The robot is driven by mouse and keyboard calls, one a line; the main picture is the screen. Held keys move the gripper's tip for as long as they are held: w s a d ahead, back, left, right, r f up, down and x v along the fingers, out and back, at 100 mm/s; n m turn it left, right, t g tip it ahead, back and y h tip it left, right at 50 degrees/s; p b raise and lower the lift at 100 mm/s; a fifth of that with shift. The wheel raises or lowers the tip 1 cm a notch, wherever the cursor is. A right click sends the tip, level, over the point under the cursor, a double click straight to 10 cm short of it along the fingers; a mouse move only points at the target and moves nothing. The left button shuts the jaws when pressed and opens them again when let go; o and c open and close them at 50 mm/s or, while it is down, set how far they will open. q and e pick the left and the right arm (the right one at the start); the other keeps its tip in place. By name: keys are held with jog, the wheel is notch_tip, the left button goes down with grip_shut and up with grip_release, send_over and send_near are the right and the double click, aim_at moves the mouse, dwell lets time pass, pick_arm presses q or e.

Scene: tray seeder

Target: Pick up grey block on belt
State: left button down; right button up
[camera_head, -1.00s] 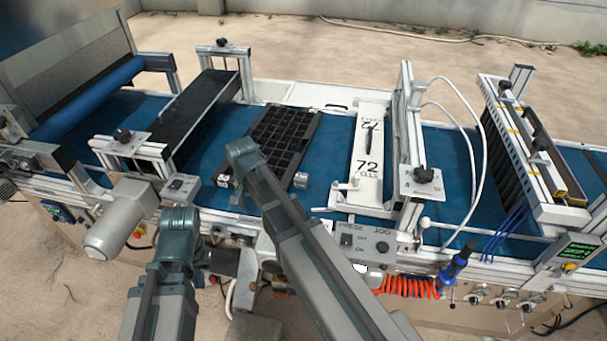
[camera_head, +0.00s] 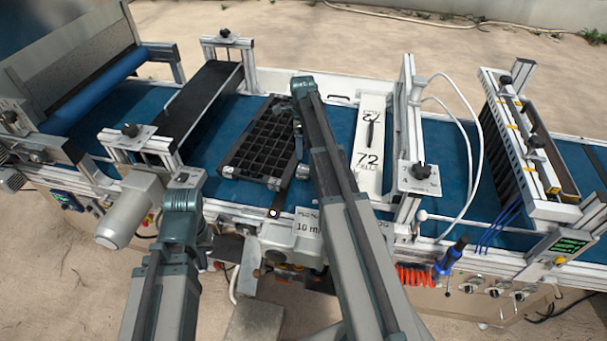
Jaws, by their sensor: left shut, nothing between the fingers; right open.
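A small grey block (camera_head: 303,171) sits on the blue belt, close to the right edge of the black cell tray. My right arm reaches over the belt, and its upper link covers part of the area beside the block. My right gripper (camera_head: 298,147) hangs down above the block, mostly hidden by the arm; it is open and appears apart from the block. My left arm is folded low at the front left, before the machine. Its gripper is hidden behind the arm.
The black cell tray (camera_head: 233,171) lies on the blue belt (camera_head: 212,128). A black cross-plate (camera_head: 203,100) spans the belt at left. A grey motor (camera_head: 122,222) sticks out in front.

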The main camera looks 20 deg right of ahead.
aim_at(303, 168)
notch_tip(303, 168, down, 8)
jog(key=b, duration=0.7)
jog(key=shift+r, duration=0.2)
notch_tip(303, 168, down, 5)
jog(key=b, duration=0.5)
jog(key=shift+w+d+f, duration=0.15)
jog(key=shift+f, duration=0.05)
jog(key=shift+r, duration=0.1)
grip_shut()
